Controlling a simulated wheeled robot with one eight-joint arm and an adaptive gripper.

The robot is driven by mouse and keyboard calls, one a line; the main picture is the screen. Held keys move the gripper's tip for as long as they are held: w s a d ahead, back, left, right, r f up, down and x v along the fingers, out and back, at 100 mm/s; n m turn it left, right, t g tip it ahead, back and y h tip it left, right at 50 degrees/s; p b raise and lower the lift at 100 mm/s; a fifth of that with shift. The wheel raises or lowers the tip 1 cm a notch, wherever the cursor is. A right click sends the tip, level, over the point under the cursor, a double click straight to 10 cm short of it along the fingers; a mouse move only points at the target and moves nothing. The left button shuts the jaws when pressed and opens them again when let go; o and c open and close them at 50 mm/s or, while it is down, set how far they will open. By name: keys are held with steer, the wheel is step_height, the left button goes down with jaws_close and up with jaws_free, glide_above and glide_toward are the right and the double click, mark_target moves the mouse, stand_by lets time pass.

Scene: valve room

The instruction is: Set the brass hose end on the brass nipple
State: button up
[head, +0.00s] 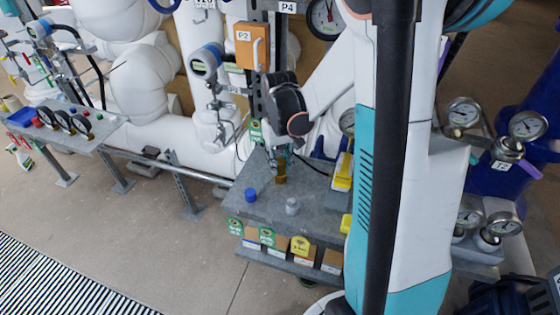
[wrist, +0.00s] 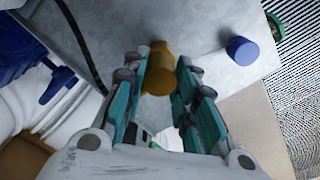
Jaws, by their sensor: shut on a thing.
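My gripper (head: 277,160) reaches down over the grey metal bench top (head: 237,210). Its teal-lined fingers (wrist: 165,78) are shut on a brass cylindrical piece, which I take to be the brass hose end (wrist: 158,72). The brass shows below the fingers in the head view (head: 281,178), low over the bench; whether it touches anything beneath is unclear. I cannot make out the brass nipple as a separate thing; it may be hidden under or behind the held piece.
A blue cap (head: 250,195) and a pale grey fitting (head: 292,206) stand on the bench near its front edge. The blue cap also shows in the wrist view (wrist: 242,50). A black line (wrist: 82,45) crosses the bench.

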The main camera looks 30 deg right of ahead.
steer(key=o, duration=1)
step_height(320, 180, up, 12)
